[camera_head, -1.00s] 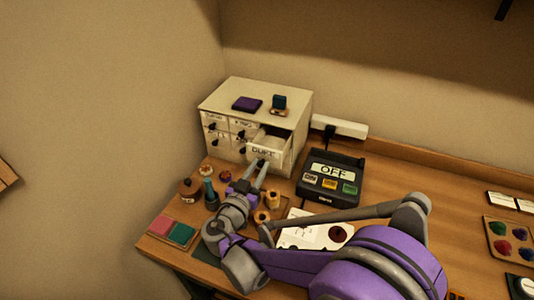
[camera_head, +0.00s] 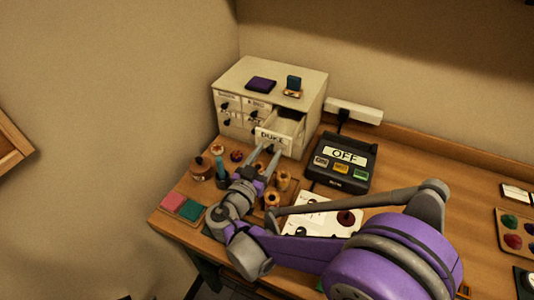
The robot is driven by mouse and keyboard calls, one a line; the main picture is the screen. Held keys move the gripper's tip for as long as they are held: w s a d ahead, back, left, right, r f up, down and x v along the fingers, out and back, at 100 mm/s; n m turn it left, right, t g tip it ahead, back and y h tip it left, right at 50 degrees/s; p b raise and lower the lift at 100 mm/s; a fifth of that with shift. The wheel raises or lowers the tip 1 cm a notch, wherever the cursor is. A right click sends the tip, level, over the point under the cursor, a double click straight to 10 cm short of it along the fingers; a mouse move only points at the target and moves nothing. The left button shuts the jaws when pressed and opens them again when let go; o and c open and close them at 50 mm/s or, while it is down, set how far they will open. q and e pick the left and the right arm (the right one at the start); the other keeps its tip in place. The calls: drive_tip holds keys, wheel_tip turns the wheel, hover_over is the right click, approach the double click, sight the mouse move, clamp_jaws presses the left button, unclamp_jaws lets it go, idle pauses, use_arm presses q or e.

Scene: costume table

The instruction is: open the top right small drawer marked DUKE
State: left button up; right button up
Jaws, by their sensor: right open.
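The small drawer marked DUKE (camera_head: 272,138), at the top right of the cream cabinet (camera_head: 310,113), is pulled out, and its inside shows behind the label. My right gripper (camera_head: 268,152) is open, its two grey fingers apart just in front of and below the drawer front. I cannot tell whether a finger touches the drawer handle, which is hidden by the fingers. The other small drawers (camera_head: 227,106) look shut, with dark knobs. My left gripper is not in view.
A purple block (camera_head: 261,84) and a teal stamp-like piece (camera_head: 293,84) rest on the cabinet top. A device reading OFF (camera_head: 345,155) stands to its right. Jars (camera_head: 200,168) and spools (camera_head: 283,178) crowd my right wrist. Pink and green pads (camera_head: 181,205) lie at the front left.

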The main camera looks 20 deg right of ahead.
drive_tip(key=b+v, duration=0.1)
drive_tip(key=v, duration=0.9)
drive_tip(key=shift+s+a, duration=0.15)
drive_tip(key=shift+s, duration=0.1)
